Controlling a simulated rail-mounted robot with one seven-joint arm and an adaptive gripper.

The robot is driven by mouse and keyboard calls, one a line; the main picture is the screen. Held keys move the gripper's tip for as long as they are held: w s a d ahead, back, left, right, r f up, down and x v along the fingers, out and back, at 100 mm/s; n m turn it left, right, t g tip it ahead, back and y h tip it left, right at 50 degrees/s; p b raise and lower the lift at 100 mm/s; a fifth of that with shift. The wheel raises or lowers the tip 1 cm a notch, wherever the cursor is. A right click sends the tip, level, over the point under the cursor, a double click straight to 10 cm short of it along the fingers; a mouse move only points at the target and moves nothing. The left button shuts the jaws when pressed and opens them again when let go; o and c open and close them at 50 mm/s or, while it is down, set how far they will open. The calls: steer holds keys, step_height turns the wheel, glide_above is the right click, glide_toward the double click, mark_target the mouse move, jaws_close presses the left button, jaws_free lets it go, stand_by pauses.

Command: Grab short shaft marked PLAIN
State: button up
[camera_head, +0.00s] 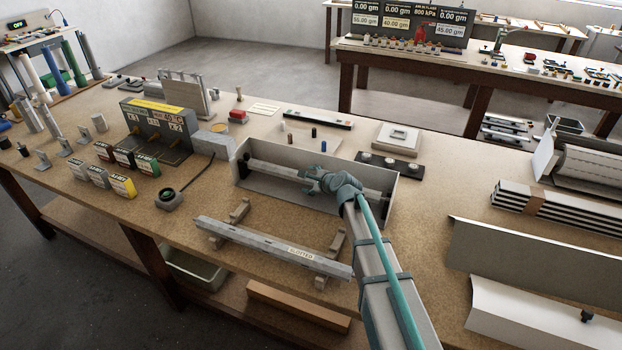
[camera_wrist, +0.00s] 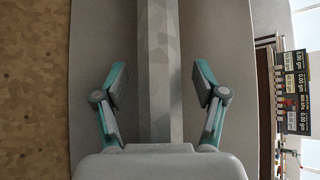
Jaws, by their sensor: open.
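A long grey faceted shaft (camera_head: 275,171) lies lengthwise inside an open grey trough (camera_head: 278,198) on the bench. My gripper (camera_head: 309,179) is in or just over the trough, at about the middle of this shaft. In the wrist view the shaft (camera_wrist: 159,60) runs between the two spread fingers of my gripper (camera_wrist: 160,78), with a gap on each side. No marking shows on this shaft; my gripper and wrist hide part of it. Another long grey shaft, labelled SLOTTED (camera_head: 272,246), rests on wooden supports in front of the trough.
The trough walls stand close around my gripper. A black strip with pale round pieces (camera_head: 390,164) lies behind the trough. A black round device with a cable (camera_head: 169,199) stands at left, near small coloured boxes (camera_head: 122,185). Stacked profiles (camera_head: 560,213) lie at right.

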jaws_close()
stand_by(0.3)
